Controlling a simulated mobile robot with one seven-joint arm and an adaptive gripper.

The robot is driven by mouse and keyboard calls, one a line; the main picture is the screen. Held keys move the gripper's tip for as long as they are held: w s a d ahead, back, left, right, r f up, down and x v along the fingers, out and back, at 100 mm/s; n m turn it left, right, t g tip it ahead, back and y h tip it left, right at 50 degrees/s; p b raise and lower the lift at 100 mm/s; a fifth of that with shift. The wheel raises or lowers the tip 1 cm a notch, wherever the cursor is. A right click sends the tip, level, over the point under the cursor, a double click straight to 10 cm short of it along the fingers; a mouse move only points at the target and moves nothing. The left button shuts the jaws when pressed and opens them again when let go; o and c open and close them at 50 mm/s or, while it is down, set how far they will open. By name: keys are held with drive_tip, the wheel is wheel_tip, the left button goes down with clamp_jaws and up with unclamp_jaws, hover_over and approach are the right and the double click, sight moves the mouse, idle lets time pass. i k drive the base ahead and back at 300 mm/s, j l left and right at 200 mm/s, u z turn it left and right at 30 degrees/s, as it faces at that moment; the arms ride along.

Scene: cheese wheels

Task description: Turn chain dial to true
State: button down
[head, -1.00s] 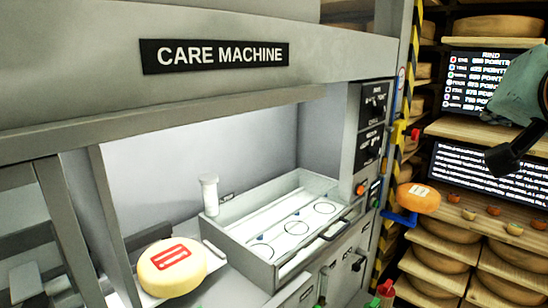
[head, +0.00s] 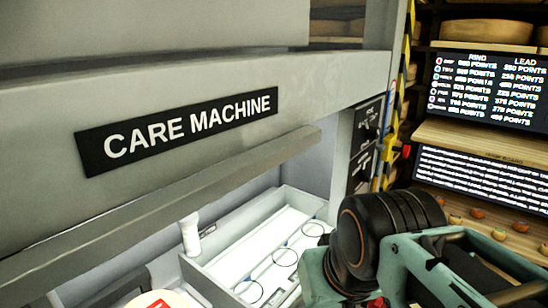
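The care machine (head: 300,85) fills the left and middle of the head view. On its right post are black label panels (head: 367,118) with small text that I cannot read. No dial can be made out now; the part of the post below the panels is hidden behind my arm. My arm, teal with a black round joint, covers the lower right of the view. My gripper's fingers cannot be seen.
An open tray (head: 212,275) with ring marks and a white cylinder (head: 190,234) stand in the machine's bay. A cheese wheel (head: 158,301) shows at the bottom edge. Shelves with a score screen (head: 482,90) and a text board (head: 480,178) are at the right.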

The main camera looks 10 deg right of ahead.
sight(372, 132)
drive_tip(key=k+l+z, duration=0.2)
drive_tip(key=l, duration=0.2)
drive_tip(key=k+l+z, duration=0.2)
drive_tip(key=l, duration=0.2)
drive_tip(key=i+l+z, duration=0.35)
drive_tip(key=i+l, duration=0.25)
drive_tip(key=l, duration=0.2)
drive_tip(key=i+j+z, duration=0.1)
